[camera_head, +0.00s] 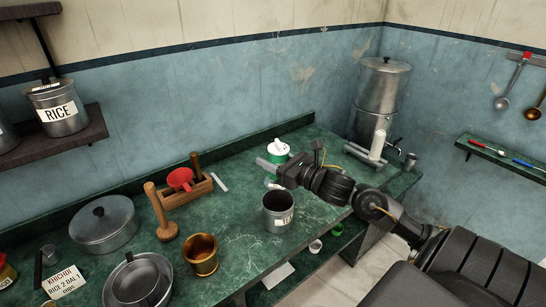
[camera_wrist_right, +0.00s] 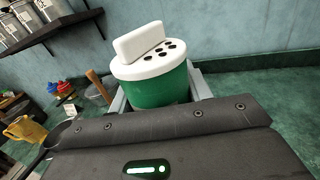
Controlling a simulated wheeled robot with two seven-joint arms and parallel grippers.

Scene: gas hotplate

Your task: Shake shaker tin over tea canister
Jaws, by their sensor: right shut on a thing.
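The shaker tin (camera_head: 279,152) is green with a white top. In the right wrist view the shaker tin (camera_wrist_right: 155,85) shows dark holes in its top and a raised white flap. My right gripper (camera_head: 269,172) is shut on it, one finger on each side; the tin looks close to upright. I cannot tell whether its base touches the counter. The tea canister (camera_head: 279,216) is a grey metal can with an open top and a partly visible white label. It stands on the green counter, in front of the gripper and below it in the head view. My left gripper is not in view.
A brass cup (camera_head: 201,256), a wooden masher (camera_head: 162,215) and a wooden caddy (camera_head: 185,192) stand left of the canister. A lidded pot (camera_head: 104,226) and metal bowls (camera_head: 138,281) are further left. A metal urn (camera_head: 381,95) stands at the back right.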

